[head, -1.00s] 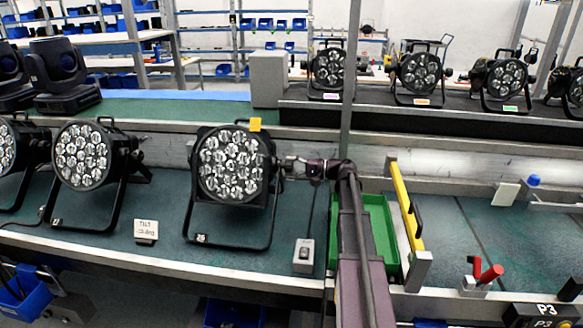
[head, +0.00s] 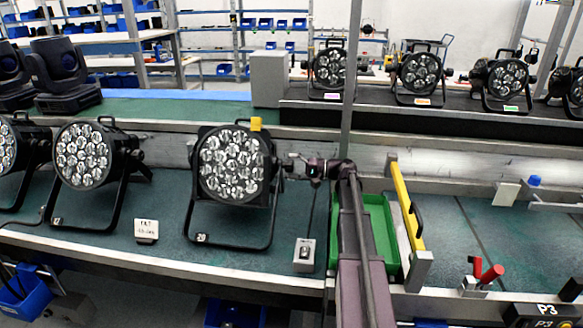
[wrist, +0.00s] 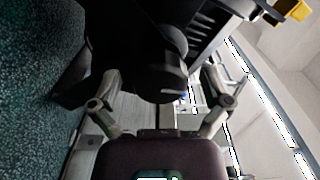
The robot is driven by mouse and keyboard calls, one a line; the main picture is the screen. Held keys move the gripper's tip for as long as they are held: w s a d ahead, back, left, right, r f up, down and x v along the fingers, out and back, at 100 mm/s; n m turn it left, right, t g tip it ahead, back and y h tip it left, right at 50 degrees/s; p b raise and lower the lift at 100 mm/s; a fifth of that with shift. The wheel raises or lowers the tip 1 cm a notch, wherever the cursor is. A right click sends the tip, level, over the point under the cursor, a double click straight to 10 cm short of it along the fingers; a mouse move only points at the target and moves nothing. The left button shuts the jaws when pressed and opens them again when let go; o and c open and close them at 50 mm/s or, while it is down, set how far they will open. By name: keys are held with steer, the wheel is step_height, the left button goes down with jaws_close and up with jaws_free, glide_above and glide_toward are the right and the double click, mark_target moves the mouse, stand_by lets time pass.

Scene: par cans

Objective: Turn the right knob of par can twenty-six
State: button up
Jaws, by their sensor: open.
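The par can (head: 232,165) with the yellow tag (head: 256,123) stands on the bench in its black bracket, its lit-looking lens cluster facing me. A small label on its bracket foot is too small to read surely. Its right knob (wrist: 160,82) is a round black shape in the wrist view, with the dark housing behind it. My gripper (head: 293,162) is at the right side of this par can in the head view. In the wrist view my gripper (wrist: 160,88) is open, one finger on each side of the knob; I cannot tell whether either finger touches it.
A grey switch box (head: 304,254) and a green tray (head: 378,235) lie near my arm. A metal post (head: 352,70) rises behind my arm.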

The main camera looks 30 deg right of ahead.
steer(key=shift+s+d, duration=0.1)
steer(key=shift+d, duration=0.1)
steer(key=v, duration=1.1)
steer(key=shift+s+d, duration=0.2)
stand_by(0.5)
